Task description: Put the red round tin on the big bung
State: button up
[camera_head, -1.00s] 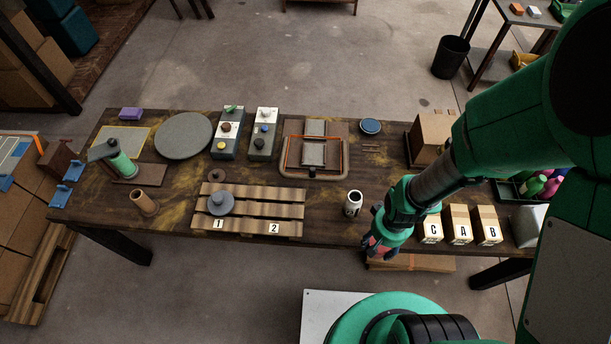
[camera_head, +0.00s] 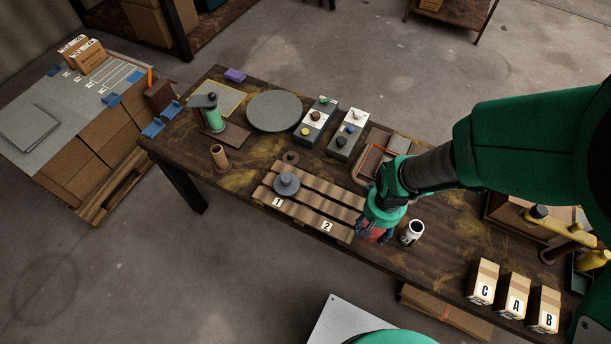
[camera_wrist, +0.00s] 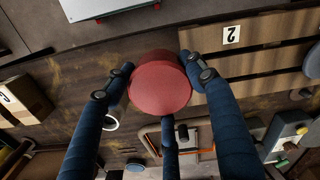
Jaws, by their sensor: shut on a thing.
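The red round tin (camera_head: 376,236) is in my gripper (camera_head: 374,234), mostly hidden by the fingers in the head view. In the wrist view, the tin (camera_wrist: 160,88) sits between the blue fingers of my gripper (camera_wrist: 160,80), its round red face toward the camera. The big bung appears to be the grey round piece with a raised knob (camera_head: 287,184), upright on a wooden pallet (camera_head: 340,211) near label 1. Its grey edge (camera_wrist: 314,62) shows at the right of the wrist view. My gripper is at the pallet's right end, near label 2, apart from the bung.
A white can with a dark label (camera_head: 412,232) stands just right of my gripper. A small brown disc (camera_head: 290,157) lies behind the pallet. Two switch boxes (camera_head: 316,123) (camera_head: 346,136) stand farther back. Boxes C, A and B (camera_head: 514,296) are at the right.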

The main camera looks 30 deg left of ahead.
jog(key=s+a+r+n, duration=0.2)
jog(key=a, duration=0.8)
jog(key=s+a+r+n, duration=0.2)
jog(key=s+a+r, duration=0.1)
jog(key=a, duration=0.7)
jog(key=shift+s+a+r, duration=0.2)
jog(key=shift+r, duration=0.05)
jog(key=shift+w, duration=0.1)
jog(key=b, duration=0.2)
send_over(286, 177)
jog(key=shift+f, duration=0.75)
jog(key=shift+f, duration=0.1)
jog(key=shift+f+b, duration=0.5)
jog(key=shift+f, duration=1.15)
jog(key=shift+f, duration=0.15)
